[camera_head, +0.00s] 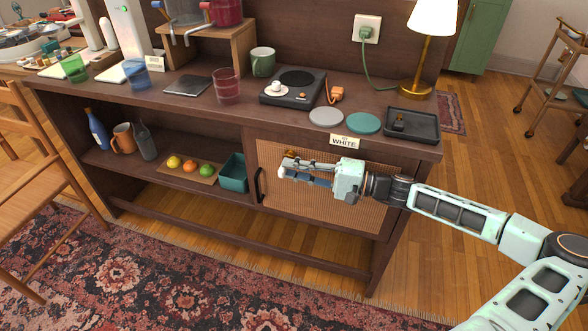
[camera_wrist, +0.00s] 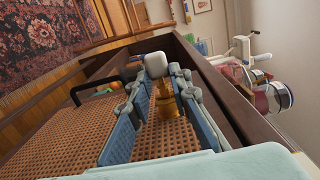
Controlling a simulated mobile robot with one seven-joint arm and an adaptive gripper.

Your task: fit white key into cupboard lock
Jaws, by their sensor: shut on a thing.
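My gripper (camera_head: 284,172) is in front of the cupboard door (camera_head: 325,200), pointing left along it. It is shut on the white key (camera_wrist: 157,64), whose pale block-shaped head shows between the fingertips in the wrist view; the fingers (camera_wrist: 153,78) are on either side of it. The rest of the key is hidden. The brass cupboard lock (camera_head: 290,153) shows just above the fingers in the head view. A brass cylinder (camera_wrist: 166,103) shows between the fingers in the wrist view. I cannot tell whether the key touches the lock.
A black door handle (camera_head: 260,185) stands left of my gripper. A "WHITE" label (camera_head: 345,141) sits at the counter's front edge above the door. A dark tray (camera_head: 425,126) with a small dark object is on the counter. The open shelf holds a teal bin (camera_head: 233,174).

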